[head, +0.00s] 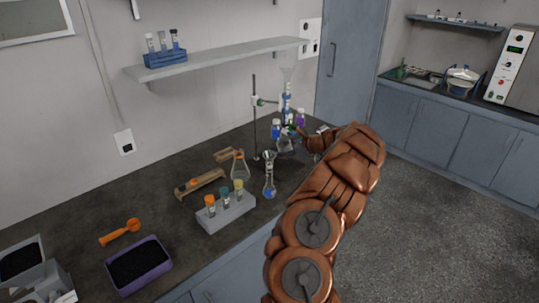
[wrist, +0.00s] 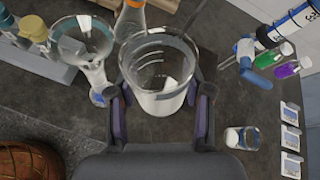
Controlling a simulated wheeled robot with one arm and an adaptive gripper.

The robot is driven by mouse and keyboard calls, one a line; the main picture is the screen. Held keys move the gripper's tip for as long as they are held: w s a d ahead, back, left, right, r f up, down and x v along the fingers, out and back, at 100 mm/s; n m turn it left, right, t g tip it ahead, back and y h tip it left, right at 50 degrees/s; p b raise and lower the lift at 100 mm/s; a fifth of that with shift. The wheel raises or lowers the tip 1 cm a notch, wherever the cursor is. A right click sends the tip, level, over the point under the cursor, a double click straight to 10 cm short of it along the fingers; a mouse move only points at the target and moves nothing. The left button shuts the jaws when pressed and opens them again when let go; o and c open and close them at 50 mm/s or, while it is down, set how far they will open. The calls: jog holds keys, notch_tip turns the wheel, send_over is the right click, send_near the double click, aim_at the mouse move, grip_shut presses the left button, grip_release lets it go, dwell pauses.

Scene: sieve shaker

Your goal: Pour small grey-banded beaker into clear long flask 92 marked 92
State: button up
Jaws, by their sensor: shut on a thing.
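My gripper (wrist: 161,95) is shut on a clear glass beaker (wrist: 155,70), with one finger on each side of it. The beaker has white graduation marks and pale contents low down; I cannot make out a grey band. It looks roughly upright. A clear long-necked flask (head: 269,187) with a glass funnel (head: 268,157) in its mouth stands on the bench in the head view. In the wrist view the flask (wrist: 97,82) and the wide funnel (wrist: 82,40) are just left of the beaker, apart from it. The number 92 is not readable. My arm partly hides the gripper in the head view.
A conical flask (head: 240,169) stands behind the long flask. A rack of capped tubes (head: 226,212) stands in front-left. A burette stand (head: 254,110) is at the back. A small beaker (wrist: 241,138) and several labelled cards (wrist: 290,140) lie right of my gripper.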

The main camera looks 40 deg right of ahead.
jog(key=shift+d+y, duration=0.3)
jog(key=shift+d, duration=0.05)
jog(key=shift+s+d+f+m+t+y, duration=0.1)
jog(key=shift+d+m+t+y, duration=0.1)
jog(key=shift+d+m+y, duration=0.25)
jog(key=shift+s+d+f+m+t+y, duration=0.1)
jog(key=shift+d+m+t+y, duration=0.15)
jog(key=shift+m, duration=0.3)
jog(key=shift+d, duration=0.1)
dwell(0.3)
